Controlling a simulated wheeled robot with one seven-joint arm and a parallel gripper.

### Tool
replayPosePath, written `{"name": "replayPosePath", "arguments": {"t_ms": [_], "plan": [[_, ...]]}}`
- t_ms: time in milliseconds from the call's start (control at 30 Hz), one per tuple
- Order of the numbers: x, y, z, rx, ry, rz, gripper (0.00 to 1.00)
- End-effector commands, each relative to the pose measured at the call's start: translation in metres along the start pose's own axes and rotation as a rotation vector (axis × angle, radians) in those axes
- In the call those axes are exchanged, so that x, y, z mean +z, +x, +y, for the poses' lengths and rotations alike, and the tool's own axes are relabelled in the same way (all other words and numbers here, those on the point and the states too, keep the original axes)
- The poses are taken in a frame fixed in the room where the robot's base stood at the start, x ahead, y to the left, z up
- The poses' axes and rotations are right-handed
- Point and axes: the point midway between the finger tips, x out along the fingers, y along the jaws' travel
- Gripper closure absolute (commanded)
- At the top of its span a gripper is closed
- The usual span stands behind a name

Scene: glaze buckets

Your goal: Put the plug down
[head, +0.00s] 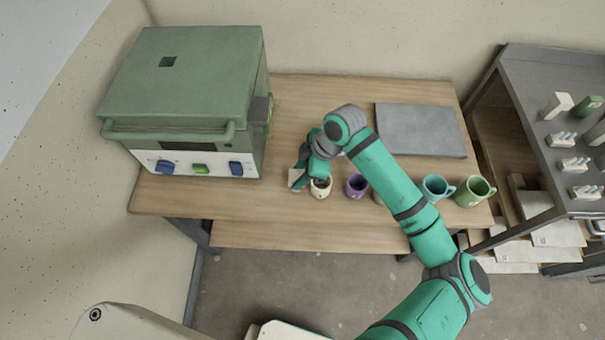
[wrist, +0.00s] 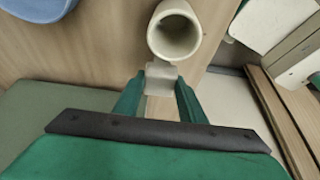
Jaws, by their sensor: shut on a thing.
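My gripper (head: 306,177) points down over the front left of the wooden table, beside the cream mug (head: 320,188). In the wrist view its two green fingers (wrist: 160,92) are shut on a pale, flat piece, which I take for the plug (wrist: 160,76). A cream, round, hollow form (wrist: 173,32) shows just beyond the fingertips.
A green kiln (head: 185,80) with a small dark opening on top stands left. A purple mug (head: 357,187), a blue mug (head: 434,189) and a green mug (head: 472,192) stand along the front. A grey slab (head: 420,130) lies behind. A loaded grey shelf (head: 545,80) stands right.

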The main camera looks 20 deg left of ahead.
Motion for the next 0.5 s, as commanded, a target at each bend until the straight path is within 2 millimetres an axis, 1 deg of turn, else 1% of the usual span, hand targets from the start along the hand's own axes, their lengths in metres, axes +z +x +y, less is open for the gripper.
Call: {"name": "replayPosePath", "arguments": {"t_ms": [233, 267, 300, 333, 500], "plan": [[0.0017, 0.0022, -0.0002, 0.0, 0.003, 0.001, 0.99], [0.0018, 0.0025, -0.0001, 0.0, 0.002, 0.001, 0.61], [0.0016, 0.0023, -0.0001, 0.0, 0.002, 0.001, 0.51], [0.0014, 0.0024, -0.0001, 0.0, 0.001, 0.001, 0.44], [0.0005, 0.0027, -0.0001, 0.0, 0.0, 0.0, 0.44]]}}
